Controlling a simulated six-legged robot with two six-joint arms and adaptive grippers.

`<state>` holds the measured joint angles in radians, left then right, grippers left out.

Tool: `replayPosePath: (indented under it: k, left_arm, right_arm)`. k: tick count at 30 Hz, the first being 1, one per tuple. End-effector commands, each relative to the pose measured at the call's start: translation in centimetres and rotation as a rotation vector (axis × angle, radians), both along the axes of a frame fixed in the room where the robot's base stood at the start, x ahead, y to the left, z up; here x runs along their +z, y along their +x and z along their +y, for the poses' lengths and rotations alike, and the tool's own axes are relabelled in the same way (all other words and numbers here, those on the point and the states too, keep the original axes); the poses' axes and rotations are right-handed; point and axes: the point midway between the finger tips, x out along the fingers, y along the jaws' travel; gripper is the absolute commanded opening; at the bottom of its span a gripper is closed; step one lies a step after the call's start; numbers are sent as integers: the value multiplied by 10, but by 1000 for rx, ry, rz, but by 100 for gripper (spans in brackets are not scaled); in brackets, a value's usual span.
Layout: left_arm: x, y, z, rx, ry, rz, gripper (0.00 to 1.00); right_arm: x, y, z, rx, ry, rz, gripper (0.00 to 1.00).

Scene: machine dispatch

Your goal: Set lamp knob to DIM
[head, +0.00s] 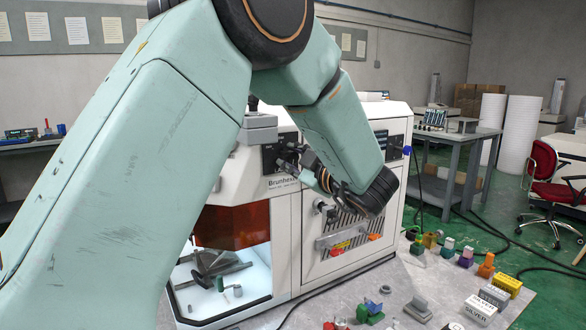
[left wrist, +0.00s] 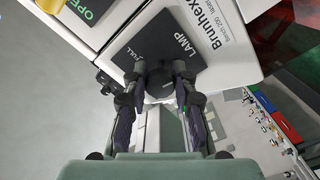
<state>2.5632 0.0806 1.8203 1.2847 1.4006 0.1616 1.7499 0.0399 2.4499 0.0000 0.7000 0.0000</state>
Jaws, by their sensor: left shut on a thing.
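The lamp knob (left wrist: 159,86) is a dark round knob on a dark panel marked LAMP (left wrist: 150,45) and FULL in the left wrist view. My left gripper (left wrist: 160,84) is shut on it, one finger on each side. In the head view my left gripper (head: 297,160) is at the front of the white machine (head: 309,250), next to the Brunhexe label. The fingers hide the knob there. The DIM mark and the knob's pointer are not visible, so I cannot tell its setting. My right gripper is not in view.
A panel marked OPEN (left wrist: 88,10) is beside the lamp panel. An orange window (head: 232,226) and a lit chamber are below left of the gripper. Small coloured parts and boxes (head: 480,307) cover the grey table's right side. My left arm covers much of the head view.

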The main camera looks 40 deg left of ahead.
Motion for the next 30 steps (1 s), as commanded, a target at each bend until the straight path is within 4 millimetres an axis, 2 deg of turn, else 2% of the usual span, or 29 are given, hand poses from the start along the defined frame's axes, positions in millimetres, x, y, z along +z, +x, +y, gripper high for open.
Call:
replayPosePath:
  k: [3,9,26,27,30]
  left_arm:
    - [3,1,0,-1,-12,-69,0]
    - [4,1,0,-3,-30,-133,0]
    - [6,2,0,-3,-37,-161,0]
    - [6,2,0,-3,-37,-161,27]
    - [6,2,0,-3,-37,-161,36]
  right_arm:
    - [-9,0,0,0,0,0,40]
    - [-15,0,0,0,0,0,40]
    - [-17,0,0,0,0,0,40]
    - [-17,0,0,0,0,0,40]
    - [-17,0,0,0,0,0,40]
